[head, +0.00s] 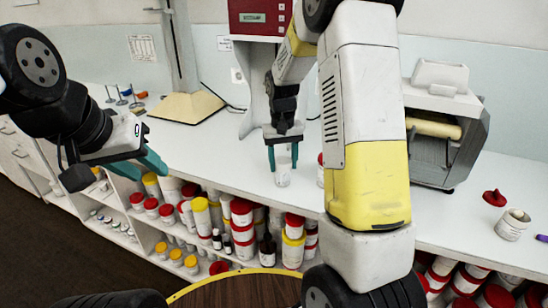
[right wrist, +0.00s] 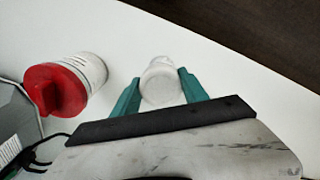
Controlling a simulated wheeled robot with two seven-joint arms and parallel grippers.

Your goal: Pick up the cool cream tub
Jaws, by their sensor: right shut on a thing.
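A small whitish tub (head: 283,177) is at the front of the white counter, under my right gripper (head: 282,158). In the right wrist view the pale, plain-topped tub (right wrist: 162,82) sits between the two teal fingers of the right gripper (right wrist: 161,92), which are shut on its sides. I cannot read a label on it, nor tell whether it touches the counter. My left gripper (head: 150,164) is empty at the left, over the counter's front edge; its finger gap is not clear.
A red-lidded jar (right wrist: 66,85) stands close to the tub, mostly hidden by my arm in the head view. A grey roller machine (head: 447,135), an open jar (head: 513,224) and a red lid (head: 495,198) are at right. Shelves below hold many jars.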

